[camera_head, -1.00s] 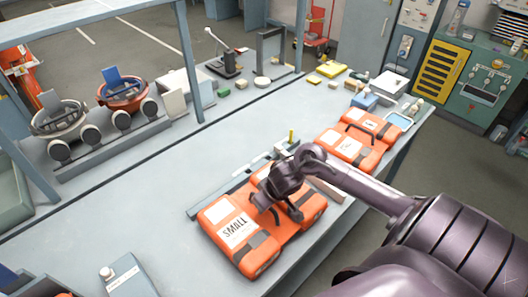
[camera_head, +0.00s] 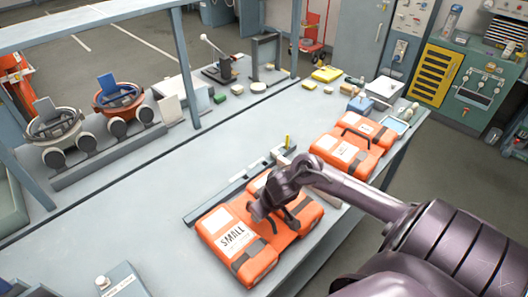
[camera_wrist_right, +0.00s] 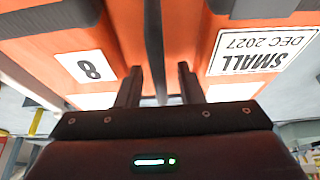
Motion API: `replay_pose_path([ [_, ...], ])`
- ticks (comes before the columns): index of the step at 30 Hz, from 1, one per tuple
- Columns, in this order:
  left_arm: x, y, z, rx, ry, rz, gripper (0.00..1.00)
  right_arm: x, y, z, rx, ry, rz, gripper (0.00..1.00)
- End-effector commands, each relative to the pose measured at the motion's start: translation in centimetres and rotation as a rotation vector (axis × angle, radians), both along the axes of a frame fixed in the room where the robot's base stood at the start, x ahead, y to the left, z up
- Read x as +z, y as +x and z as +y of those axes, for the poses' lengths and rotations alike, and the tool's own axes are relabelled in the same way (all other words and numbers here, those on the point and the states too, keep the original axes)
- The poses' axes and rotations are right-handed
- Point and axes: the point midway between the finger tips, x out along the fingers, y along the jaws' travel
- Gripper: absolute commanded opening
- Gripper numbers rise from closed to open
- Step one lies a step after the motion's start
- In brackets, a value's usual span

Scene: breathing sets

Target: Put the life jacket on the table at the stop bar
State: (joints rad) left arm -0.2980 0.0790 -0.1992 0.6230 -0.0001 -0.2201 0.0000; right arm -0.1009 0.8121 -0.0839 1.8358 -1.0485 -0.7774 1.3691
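An orange life jacket (camera_head: 262,259) with dark straps and a "SMALL" label lies flat on the grey table (camera_head: 110,215), near its front edge. The stop bar (camera_head: 222,195), a long grey bar, lies just behind the jacket, with a small yellow upright (camera_head: 288,140) near its far end. My right gripper (camera_head: 272,218) is over the jacket's middle. In the right wrist view its two fingers (camera_wrist_right: 158,85) are apart, close to the orange jacket (camera_wrist_right: 185,40), with a dark strap showing between them. I cannot tell whether they touch it. My left gripper is out of view.
A second orange jacket (camera_head: 352,145) lies farther right on the table. Small blocks and a blue box (camera_head: 360,104) stand at the far end. The table's left middle is clear.

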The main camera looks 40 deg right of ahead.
Motion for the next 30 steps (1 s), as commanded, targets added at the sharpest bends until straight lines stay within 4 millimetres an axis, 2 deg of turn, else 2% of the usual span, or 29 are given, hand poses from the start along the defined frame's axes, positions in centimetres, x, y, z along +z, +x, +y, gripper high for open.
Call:
replay_pose_path([
  [15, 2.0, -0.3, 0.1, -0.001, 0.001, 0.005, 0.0, 9.0, -3.6, -0.3, 0.003, -0.003, -0.001, 0.34],
  [21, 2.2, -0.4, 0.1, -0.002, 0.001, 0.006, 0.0, 10.8, -4.4, -0.4, 0.001, -0.001, -0.001, 0.34],
  [30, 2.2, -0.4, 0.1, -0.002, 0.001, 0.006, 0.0, 10.9, -4.5, -0.4, 0.0, 0.0, 0.0, 0.34],
])
